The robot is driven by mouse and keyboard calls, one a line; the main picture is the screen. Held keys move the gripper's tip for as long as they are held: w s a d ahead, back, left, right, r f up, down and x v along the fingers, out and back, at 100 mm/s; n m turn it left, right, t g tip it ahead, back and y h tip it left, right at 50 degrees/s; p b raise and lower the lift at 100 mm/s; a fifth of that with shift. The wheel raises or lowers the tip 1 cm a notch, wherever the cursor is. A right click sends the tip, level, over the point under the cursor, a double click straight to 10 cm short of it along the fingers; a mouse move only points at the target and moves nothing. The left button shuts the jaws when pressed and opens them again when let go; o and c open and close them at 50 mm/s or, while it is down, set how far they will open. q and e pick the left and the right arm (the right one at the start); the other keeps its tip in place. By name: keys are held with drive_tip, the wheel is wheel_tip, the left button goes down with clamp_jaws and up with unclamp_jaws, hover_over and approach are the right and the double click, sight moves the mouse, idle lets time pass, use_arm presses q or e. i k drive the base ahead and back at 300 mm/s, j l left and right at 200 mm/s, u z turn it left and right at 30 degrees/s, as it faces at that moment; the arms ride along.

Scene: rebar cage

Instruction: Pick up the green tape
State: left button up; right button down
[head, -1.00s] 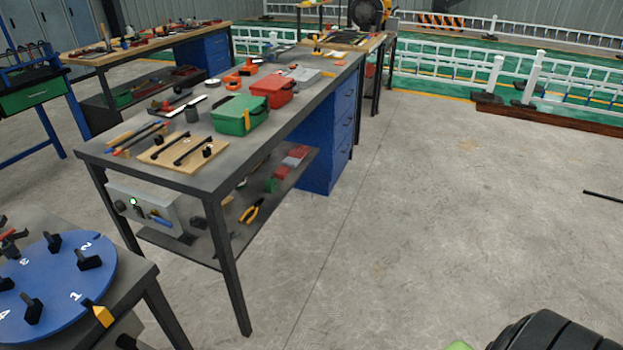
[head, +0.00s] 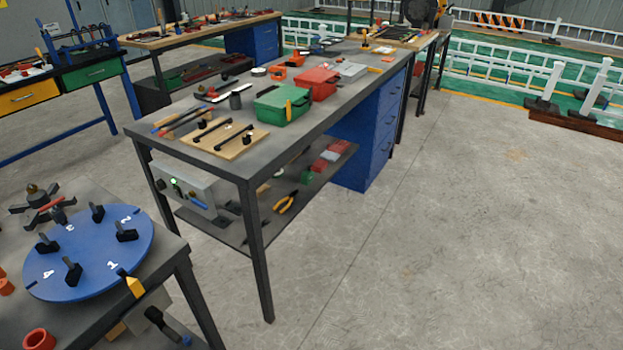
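A small green item (head: 306,176) lies on the lower shelf of the middle workbench, left of some red boxes. It may be the green tape, but it is too small to tell. Neither of my grippers is in the head view.
The grey workbench (head: 225,172) carries a green case (head: 275,108), a red case (head: 318,85) and loose tools. Orange-handled pliers (head: 286,202) lie on its lower shelf (head: 245,229). A nearer table with a blue numbered disc (head: 80,262) stands at lower left. Floor (head: 450,240) to the right is clear.

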sight(306, 177)
drive_tip(key=z, duration=0.95)
drive_tip(key=i+z, duration=0.1)
drive_tip(key=i, duration=2.6)
drive_tip(key=i+l, duration=0.1)
drive_tip(key=i, duration=1.05)
drive_tip(key=i+u, duration=0.1)
drive_tip(key=i, duration=1.1)
drive_tip(key=i+u, duration=0.1)
drive_tip(key=u, duration=0.75)
drive_tip(key=i+l+u, duration=0.1)
drive_tip(key=u, duration=0.3)
drive_tip(key=l+u, duration=0.15)
drive_tip(key=u, duration=0.3)
drive_tip(key=i, duration=0.05)
